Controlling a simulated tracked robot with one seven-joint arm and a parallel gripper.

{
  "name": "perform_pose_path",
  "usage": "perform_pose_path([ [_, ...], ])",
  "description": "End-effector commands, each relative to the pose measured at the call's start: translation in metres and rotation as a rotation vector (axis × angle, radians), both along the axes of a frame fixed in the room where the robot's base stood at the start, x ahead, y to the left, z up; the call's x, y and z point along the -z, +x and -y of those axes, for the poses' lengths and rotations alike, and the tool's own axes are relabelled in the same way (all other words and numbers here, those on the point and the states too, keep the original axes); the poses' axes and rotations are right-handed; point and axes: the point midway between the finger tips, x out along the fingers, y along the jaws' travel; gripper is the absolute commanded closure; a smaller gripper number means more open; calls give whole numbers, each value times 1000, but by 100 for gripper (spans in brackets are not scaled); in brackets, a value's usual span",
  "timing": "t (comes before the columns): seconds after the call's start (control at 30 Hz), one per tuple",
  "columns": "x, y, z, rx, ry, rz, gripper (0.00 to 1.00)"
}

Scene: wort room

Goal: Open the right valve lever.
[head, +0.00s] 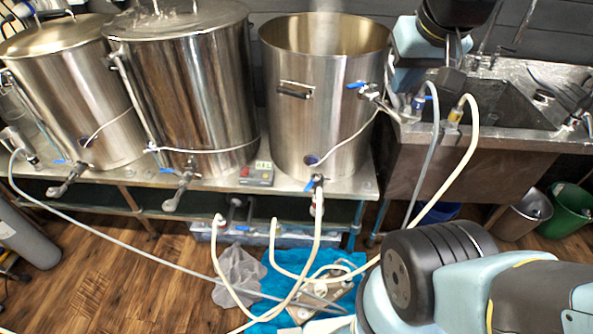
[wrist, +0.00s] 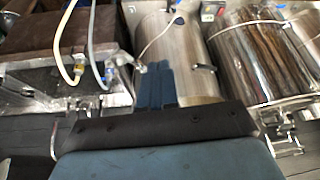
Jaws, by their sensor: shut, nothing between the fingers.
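The steel kettle on the right (head: 315,100) has a blue valve lever (head: 355,85) high on its right side and a blue valve lever (head: 311,182) at its base. I cannot tell which is the right valve lever. My gripper (wrist: 159,68) is shut and empty. In the wrist view its fingers lie across the kettle (wrist: 180,30), beside the upper valve fitting (wrist: 130,62), and hide part of the kettle. No contact with a lever is visible. In the head view, my arm's end is at the top, right of the kettle.
A sink (head: 490,145) is to the right. Blue-handled and yellow hose fittings (head: 418,102) (head: 455,115) sit at its left edge. Hoses hang across the front.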

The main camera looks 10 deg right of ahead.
Motion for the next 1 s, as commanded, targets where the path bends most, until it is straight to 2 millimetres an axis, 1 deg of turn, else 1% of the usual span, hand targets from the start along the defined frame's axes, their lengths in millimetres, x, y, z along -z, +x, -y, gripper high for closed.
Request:
perform_pose_path([
  [0.27,11,49,-12,82,54,-103,100],
  [0.47,25,86,-24,155,75,-178,100],
  [0.77,58,140,-47,273,72,-280,100],
  [1.0,93,179,-71,371,43,-344,100],
])
